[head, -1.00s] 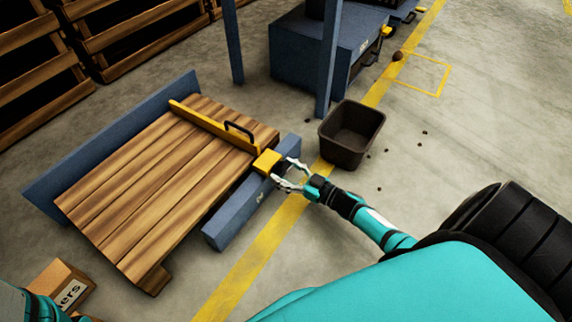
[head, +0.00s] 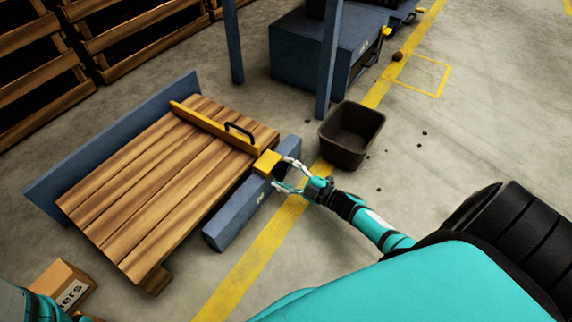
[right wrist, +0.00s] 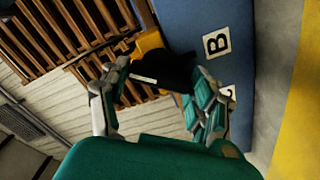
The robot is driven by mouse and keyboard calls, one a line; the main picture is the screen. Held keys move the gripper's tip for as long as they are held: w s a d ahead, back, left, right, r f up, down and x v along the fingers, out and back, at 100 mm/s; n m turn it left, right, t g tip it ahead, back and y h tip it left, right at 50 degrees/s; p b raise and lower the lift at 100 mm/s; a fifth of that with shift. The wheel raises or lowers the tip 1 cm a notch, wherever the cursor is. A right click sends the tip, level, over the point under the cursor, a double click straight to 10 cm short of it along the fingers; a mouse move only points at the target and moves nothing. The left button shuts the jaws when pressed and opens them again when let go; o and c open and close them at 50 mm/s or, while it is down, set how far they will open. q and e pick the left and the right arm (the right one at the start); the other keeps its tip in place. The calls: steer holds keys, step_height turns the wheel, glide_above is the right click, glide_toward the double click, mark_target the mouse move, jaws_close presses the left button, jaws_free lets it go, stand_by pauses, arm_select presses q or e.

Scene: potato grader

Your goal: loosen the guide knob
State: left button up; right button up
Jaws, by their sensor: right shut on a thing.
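The yellow guide bar (head: 215,128) with a black handle (head: 240,128) lies across the wooden plank deck (head: 160,190). Its yellow end block (head: 267,160) sits over the blue side rail (head: 240,212). The dark guide knob (head: 281,171) faces outward from the block, partly hidden by my fingers. My right gripper (head: 286,174) is shut on it. In the right wrist view, the black knob (right wrist: 172,70) sits between the two fingers of my right gripper (right wrist: 155,82), with the yellow block (right wrist: 148,43) behind it. My left gripper does not show.
An empty dark bin (head: 352,135) stands on the floor beyond the rail, near a blue post (head: 328,60). Small dark lumps are scattered around it. A cardboard box (head: 62,287) is at lower left. Wooden crates (head: 130,35) stand behind.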

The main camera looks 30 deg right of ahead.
steer(key=shift+f+n+b, duration=0.1)
steer(key=shift+n+b, duration=0.4)
steer(key=shift+n, duration=3.3)
steer(key=shift+s+n, duration=0.1)
steer(key=shift+n, duration=0.2)
steer(key=o, duration=1.2)
steer(key=v, duration=1.2)
